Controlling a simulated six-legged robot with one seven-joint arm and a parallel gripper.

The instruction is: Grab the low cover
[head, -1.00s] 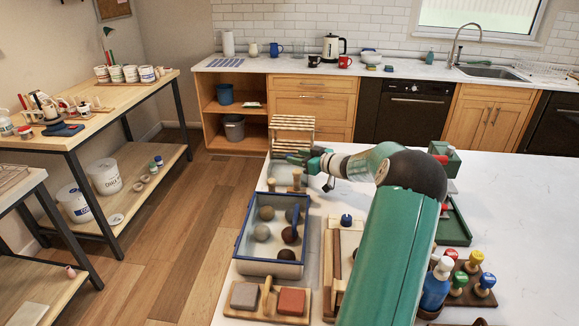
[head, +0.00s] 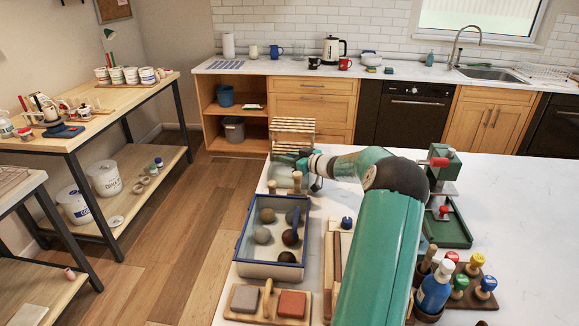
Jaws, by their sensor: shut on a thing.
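My gripper (head: 297,166) is at the far left end of the white counter, shut over a pale wooden knob (head: 297,183). The knob appears to belong to the low cover, whose body is small and largely hidden at this distance. A second wooden knob (head: 271,186) stands just left of it. My arm hides part of the counter on the right. I cannot tell whether the cover is lifted or still resting.
A blue-rimmed tray (head: 240,238) with several clay balls lies nearer. A slatted wooden rack (head: 293,127) stands behind my gripper. A board with clay blocks (head: 266,304) is in front; stamps (head: 486,285) and a blue bottle (head: 434,290) stand at right. The counter's far right is clear.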

